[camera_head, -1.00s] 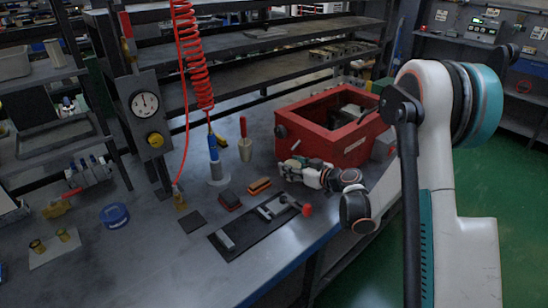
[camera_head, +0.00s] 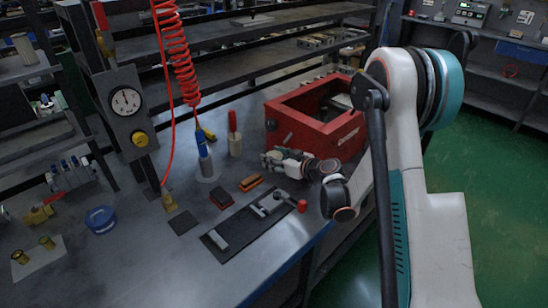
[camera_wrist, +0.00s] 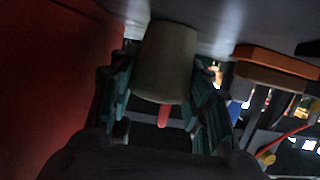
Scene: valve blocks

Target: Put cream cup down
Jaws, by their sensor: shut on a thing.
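The cream cup (camera_head: 235,146) stands upright on the grey workbench (camera_head: 140,262), left of the red box, with a red-handled tool (camera_head: 232,122) sticking up from it. In the wrist view, which is upside down, the cup (camera_wrist: 165,62) sits between the two teal fingers of my gripper (camera_wrist: 160,85). The gripper is shut on it. The cup's base is at or very near the bench surface; I cannot tell if it touches fully. In the head view my gripper (camera_head: 268,159) comes in low from the right, beside the cup.
The red box (camera_head: 318,118) stands close behind and right of my gripper.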

